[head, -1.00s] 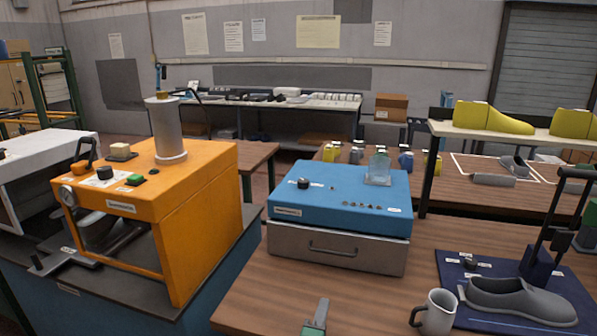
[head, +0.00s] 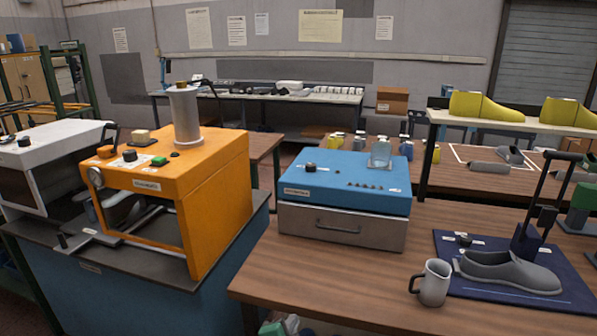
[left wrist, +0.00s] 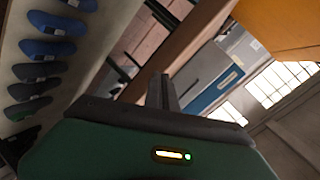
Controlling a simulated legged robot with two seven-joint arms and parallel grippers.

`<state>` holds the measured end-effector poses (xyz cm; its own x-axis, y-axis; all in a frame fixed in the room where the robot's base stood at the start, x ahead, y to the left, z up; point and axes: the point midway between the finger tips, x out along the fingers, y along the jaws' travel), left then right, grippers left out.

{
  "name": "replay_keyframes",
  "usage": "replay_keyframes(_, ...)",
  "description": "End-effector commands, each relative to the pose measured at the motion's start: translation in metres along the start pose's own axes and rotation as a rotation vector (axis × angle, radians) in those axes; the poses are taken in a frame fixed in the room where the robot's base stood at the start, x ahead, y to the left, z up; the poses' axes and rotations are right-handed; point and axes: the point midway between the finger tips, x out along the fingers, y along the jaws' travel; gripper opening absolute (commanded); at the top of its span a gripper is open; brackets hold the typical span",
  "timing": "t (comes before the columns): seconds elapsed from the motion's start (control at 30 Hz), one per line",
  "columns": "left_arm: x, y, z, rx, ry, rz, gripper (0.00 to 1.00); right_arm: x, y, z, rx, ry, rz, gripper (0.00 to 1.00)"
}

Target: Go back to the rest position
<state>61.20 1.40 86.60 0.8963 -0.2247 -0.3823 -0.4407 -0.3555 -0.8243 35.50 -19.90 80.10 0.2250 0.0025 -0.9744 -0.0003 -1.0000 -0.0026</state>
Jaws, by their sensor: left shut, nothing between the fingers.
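My left gripper (head: 279,326) shows only in part at the bottom edge of the head view, low in front of the wooden table (head: 330,278). In the left wrist view its dark fingers (left wrist: 163,92) are together and hold nothing, above the green gripper body with a small light. It is apart from the things on the table. My right gripper is in neither view.
A grey mug (head: 433,283) stands near the table's front edge, beside a grey shoe (head: 505,270) on a blue mat (head: 455,245). A blue machine (head: 345,185) stands behind. An orange machine (head: 215,205) is on the left bench. Bare tabletop lies between.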

Motion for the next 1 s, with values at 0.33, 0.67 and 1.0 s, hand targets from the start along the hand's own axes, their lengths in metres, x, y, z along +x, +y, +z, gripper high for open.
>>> replay_keyframes(0.33,-0.109,0.045,0.116,-0.668,-0.427,0.313,0.0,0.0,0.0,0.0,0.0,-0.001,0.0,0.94)
replay_keyframes(0.67,-0.254,0.103,0.181,-1.22,-0.974,0.372,0.0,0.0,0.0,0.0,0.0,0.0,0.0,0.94)
replay_keyframes(1.0,-0.291,0.006,0.13,-1.204,-0.957,0.378,0.0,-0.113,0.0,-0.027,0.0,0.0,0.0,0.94)
